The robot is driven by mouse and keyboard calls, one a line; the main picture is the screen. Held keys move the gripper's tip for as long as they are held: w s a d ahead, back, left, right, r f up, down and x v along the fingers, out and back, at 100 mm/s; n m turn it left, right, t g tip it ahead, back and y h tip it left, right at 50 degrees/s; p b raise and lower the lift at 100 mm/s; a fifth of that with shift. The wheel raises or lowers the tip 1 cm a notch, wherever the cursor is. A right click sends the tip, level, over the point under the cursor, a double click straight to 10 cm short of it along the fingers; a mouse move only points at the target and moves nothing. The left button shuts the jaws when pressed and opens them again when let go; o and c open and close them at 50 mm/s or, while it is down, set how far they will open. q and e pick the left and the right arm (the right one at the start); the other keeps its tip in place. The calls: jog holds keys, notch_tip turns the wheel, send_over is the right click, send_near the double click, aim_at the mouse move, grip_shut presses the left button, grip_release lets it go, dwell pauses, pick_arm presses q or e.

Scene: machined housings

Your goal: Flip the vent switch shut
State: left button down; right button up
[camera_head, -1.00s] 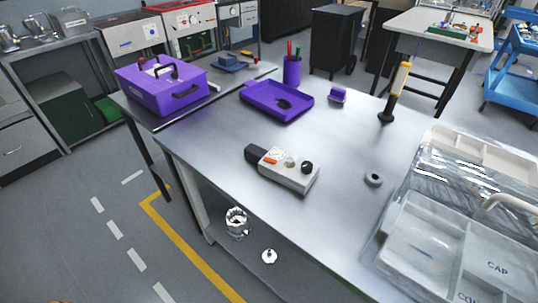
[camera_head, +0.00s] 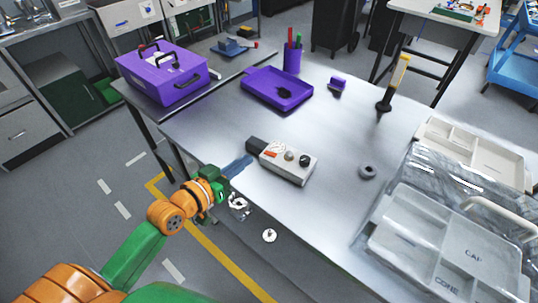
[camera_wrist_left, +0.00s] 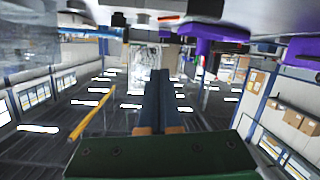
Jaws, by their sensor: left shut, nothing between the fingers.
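A pale control box (camera_head: 293,168) lies on the grey metal table in the head view. It has a dark block (camera_head: 256,146) at its left end, a small orange-red switch (camera_head: 271,153) and two round knobs on top. The switch's exact position is too small to tell. My left gripper (camera_head: 247,160) is shut and empty, its bluish fingers pointing at the box's left end from the near table edge. Its fingertips look close to the dark block; contact cannot be told. The shut fingers (camera_wrist_left: 160,85) also show in the left wrist view. My right gripper is not in view.
A purple tray (camera_head: 262,97), a pen cup (camera_head: 292,61) and an upright yellow-handled tool (camera_head: 385,104) stand behind the box. A dark ring (camera_head: 367,172) lies to its right. Pale compartment trays (camera_head: 408,225) fill the right end. A purple toolbox (camera_head: 165,85) stands at left.

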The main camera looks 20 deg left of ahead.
pick_arm(q)
send_over(270, 154)
jog(key=s, duration=0.3)
notch_tip(270, 154, down, 2)
jog(key=f, duration=0.2)
jog(key=f+b, duration=0.1)
jog(key=f, duration=0.1)
jog(key=shift+w+d, duration=0.15)
jog(key=shift+d, duration=0.15)
jog(key=shift+f, duration=0.25)
